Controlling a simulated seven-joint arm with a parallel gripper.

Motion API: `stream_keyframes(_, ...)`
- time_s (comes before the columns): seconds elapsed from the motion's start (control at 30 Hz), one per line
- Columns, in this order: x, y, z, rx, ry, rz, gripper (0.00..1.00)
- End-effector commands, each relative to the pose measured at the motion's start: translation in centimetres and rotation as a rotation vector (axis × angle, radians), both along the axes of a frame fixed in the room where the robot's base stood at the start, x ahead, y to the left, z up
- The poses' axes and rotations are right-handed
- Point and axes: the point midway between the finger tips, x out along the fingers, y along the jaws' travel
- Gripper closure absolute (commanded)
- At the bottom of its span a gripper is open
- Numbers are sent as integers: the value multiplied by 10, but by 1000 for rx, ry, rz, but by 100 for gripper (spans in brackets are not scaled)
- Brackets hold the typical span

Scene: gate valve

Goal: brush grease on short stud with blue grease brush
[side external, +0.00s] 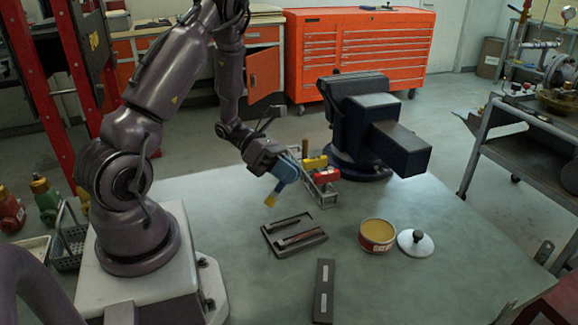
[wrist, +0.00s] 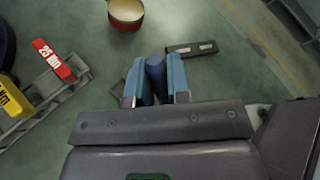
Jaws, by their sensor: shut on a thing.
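My gripper (side external: 283,172) is shut on the blue grease brush (side external: 279,186), in the air above the left middle of the table. The brush points down with its yellowish tip (side external: 269,197) lowest; I cannot tell bristle from grease. In the wrist view the dark blue handle (wrist: 156,78) sits between the blue fingers (wrist: 154,92). A dark flat tray (side external: 279,251) lies below and right of the brush with stud-like rods (side external: 300,239) on it; which is the short stud is unclear. An open grease tin (side external: 377,238) with yellowish content stands to the right; it also shows in the wrist view (wrist: 126,14).
A white lid with dark knob (side external: 415,242) lies right of the tin. A dark bar with pale labels (side external: 323,290) lies in front. A metal rack (side external: 326,196) holds red and yellow pieces behind the gripper. A large blue vise (side external: 375,125) stands at the back.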

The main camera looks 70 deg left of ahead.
Motion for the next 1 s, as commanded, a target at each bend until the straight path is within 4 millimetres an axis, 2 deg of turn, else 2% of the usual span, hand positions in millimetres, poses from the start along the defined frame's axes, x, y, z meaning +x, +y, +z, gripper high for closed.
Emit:
stream_keyframes(0.6,0,0,-61,-2,2,-1,100)
stream_keyframes(1.0,38,4,-63,3,-2,-3,100)
